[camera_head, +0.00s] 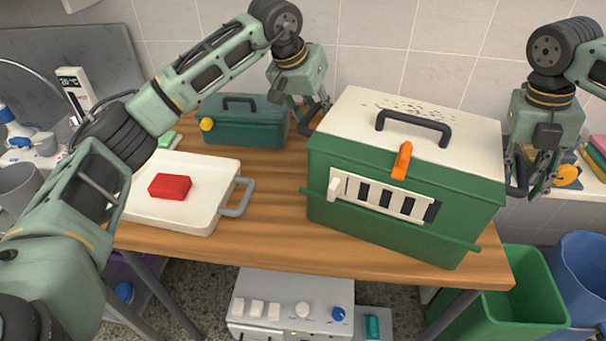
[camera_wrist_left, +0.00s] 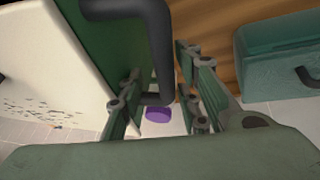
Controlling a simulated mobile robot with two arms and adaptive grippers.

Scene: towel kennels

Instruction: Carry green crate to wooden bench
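The green crate (camera_head: 385,215) has a white lid, a black top handle, an orange latch and a white slotted front panel. It appears to stand upright on the wooden bench (camera_head: 265,225), near its right end. My left gripper (camera_head: 312,113) is at the crate's left side. In the left wrist view, the left gripper's fingers (camera_wrist_left: 160,95) are apart, with a dark side handle (camera_wrist_left: 156,45) between them and a gap visible. My right gripper (camera_head: 532,180) is at the crate's right side, by a dark side handle. Whether its fingers press on that handle is unclear.
A white tray (camera_head: 205,212) with a red block (camera_head: 169,186) is left on the bench. A dark green toolbox (camera_head: 240,122) is behind, also in the left wrist view (camera_wrist_left: 280,60). A green bin (camera_head: 515,310) and a blue bin (camera_head: 585,275) stand lower right.

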